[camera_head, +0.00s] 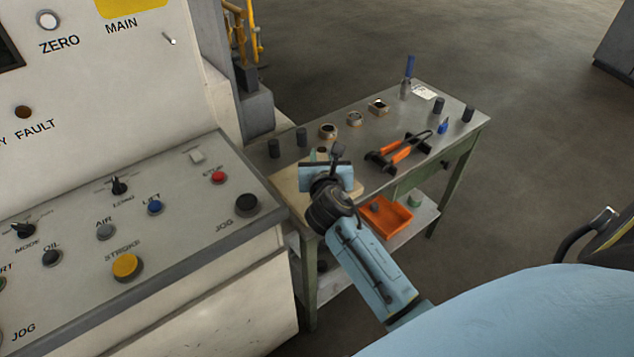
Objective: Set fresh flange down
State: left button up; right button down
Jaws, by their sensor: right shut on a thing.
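My right gripper (322,164) reaches in from the lower right over the near-left end of the workbench. It is shut on a flange (320,154), which is mostly hidden behind the gripper, with only a small tan edge showing at its far side. A pale tan board (287,188) lies on the bench below the gripper. I cannot tell whether the flange touches the board. Three more ring-shaped parts stand in a row behind: a brownish ring (328,131), a greyer ring (354,118) and a squarish one (378,106). My left gripper is not in view.
The workbench (468,125) also holds several black cylinders, an orange-handled tool (400,150), a blue-handled tool (408,75) and a small blue item (443,126). An orange bin (385,216) sits on the lower shelf. The control panel (180,225) stands close at left.

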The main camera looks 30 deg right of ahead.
notch_tip(320, 180, down, 9)
jog(key=b, duration=0.4)
jog(key=shift+f, duration=0.3)
jog(key=c, duration=1.2)
grip_release()
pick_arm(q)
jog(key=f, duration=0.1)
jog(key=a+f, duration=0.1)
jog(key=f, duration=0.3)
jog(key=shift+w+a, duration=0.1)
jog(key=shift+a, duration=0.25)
pick_arm(e)
jog(key=shift+o, duration=0.3)
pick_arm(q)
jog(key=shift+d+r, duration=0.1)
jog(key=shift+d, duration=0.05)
